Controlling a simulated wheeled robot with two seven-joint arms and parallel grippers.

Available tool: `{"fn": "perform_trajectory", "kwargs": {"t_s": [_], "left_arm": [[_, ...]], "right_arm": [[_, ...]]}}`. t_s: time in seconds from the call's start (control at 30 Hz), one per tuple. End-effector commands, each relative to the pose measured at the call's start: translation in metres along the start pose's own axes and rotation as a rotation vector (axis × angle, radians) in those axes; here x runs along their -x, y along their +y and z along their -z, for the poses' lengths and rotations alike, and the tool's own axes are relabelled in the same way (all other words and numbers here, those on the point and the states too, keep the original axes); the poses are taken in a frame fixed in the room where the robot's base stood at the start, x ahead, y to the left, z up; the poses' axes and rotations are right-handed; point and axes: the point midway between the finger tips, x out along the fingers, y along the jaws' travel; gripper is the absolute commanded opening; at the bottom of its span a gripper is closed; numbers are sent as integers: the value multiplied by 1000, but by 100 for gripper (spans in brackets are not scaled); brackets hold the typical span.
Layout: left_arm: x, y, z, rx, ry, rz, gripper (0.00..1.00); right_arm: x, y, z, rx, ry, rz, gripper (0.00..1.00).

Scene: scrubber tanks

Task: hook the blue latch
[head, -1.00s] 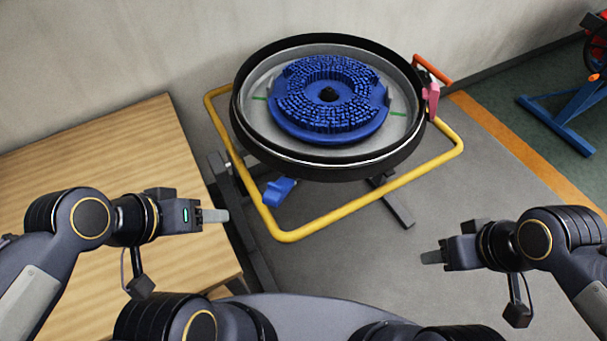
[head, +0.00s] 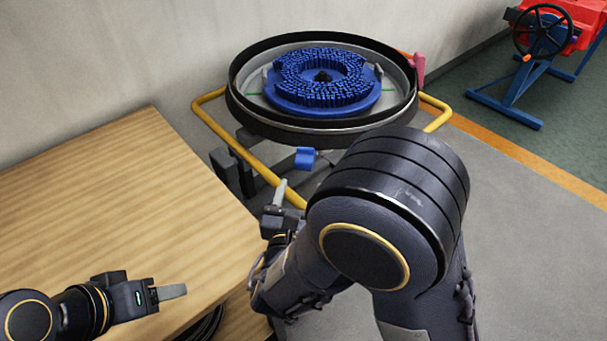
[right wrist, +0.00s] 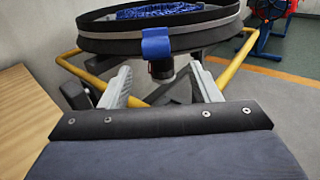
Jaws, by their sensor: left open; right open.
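The blue latch (head: 305,158) hangs below the front rim of the round tank (head: 320,135), which holds a blue brush disc (head: 323,80). In the right wrist view the blue latch (right wrist: 156,43) shows just beyond and above the gap between the fingers. My right gripper (head: 280,190) is below and left of the latch in the head view, apart from it. Its fingers (right wrist: 162,88) are spread, with nothing between them. My left gripper (head: 172,292) is open and empty over the wooden table. My right arm hides the tank frame's front right part.
The yellow tube frame (head: 262,168) runs around the tank, close to my right gripper. The wooden table (head: 120,195) fills the left. A pink latch (head: 418,66) is at the tank's right rim. A red machine with a handwheel (head: 543,32) stands at the far right.

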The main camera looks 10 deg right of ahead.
Motion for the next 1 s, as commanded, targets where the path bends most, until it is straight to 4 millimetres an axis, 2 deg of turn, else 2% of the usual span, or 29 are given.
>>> {"fn": "perform_trajectory", "kwargs": {"t_s": [0.13,0.5,0.67,0.87,0.9,1.0], "left_arm": [[0,0,0,0,0,0,56],[1,0,0,0,0,0,56],[1,0,0,0,0,0,56],[1,0,0,0,0,0,56],[1,0,0,0,0,0,56],[1,0,0,0,0,0,56]], "right_arm": [[-13,5,0,12,-12,-16,56],[-67,5,0,11,-9,-15,56],[-76,5,0,11,-9,-16,56],[-76,5,0,11,-9,-16,56],[-76,5,0,11,-8,-16,55],[-76,5,0,11,-8,-16,42]]}}
